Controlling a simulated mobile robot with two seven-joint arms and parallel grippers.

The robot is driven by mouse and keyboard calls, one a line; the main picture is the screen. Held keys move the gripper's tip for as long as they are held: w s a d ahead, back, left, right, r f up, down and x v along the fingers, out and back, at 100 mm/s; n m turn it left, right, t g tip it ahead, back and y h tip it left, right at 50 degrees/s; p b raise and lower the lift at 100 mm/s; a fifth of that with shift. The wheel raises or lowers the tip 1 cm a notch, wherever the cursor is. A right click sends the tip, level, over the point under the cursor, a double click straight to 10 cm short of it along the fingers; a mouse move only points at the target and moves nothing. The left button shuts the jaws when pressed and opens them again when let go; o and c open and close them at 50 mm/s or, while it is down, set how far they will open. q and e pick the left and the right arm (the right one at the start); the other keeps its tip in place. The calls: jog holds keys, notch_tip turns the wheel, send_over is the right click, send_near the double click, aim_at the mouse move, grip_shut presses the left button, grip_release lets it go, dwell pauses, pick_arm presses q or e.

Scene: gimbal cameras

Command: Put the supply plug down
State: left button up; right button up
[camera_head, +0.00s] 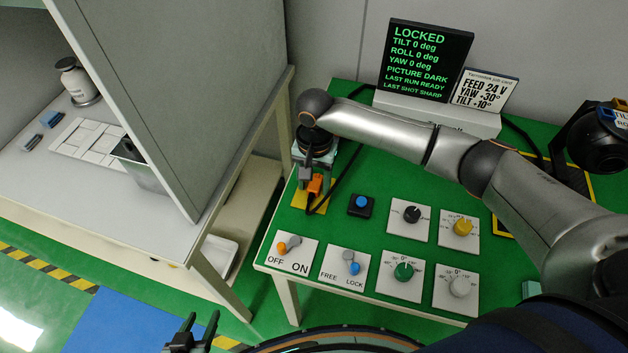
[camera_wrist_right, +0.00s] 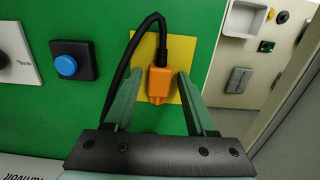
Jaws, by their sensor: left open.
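The orange supply plug (camera_head: 315,185) lies on a yellow pad (camera_head: 325,197) at the left edge of the green table, with a black cable running from it. In the right wrist view the plug (camera_wrist_right: 158,85) is over the yellow pad (camera_wrist_right: 187,50). My right gripper (camera_head: 307,178) is over the pad; its fingers (camera_wrist_right: 160,88) stand apart on either side of the plug, with gaps visible on both sides. Whether the plug's whole underside touches the pad cannot be seen. My left gripper (camera_head: 196,325) is open and empty at the bottom of the head view, away from the table.
A blue push button (camera_head: 361,203) is right of the pad. An OFF/ON switch (camera_head: 288,247), a FREE/LOCK switch (camera_head: 350,264) and several knobs stand nearby. A display (camera_head: 424,60) reading LOCKED is behind. A grey cabinet panel (camera_head: 190,90) stands to the left.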

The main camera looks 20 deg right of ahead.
aim_at(315, 185)
jog(key=shift+o, duration=0.3)
jog(key=shift+r, duration=0.1)
notch_tip(315, 185, up, 12)
jog(key=shift+w+p, duration=0.25)
jog(key=shift+p, duration=0.2)
jog(key=shift+s+d, duration=0.1)
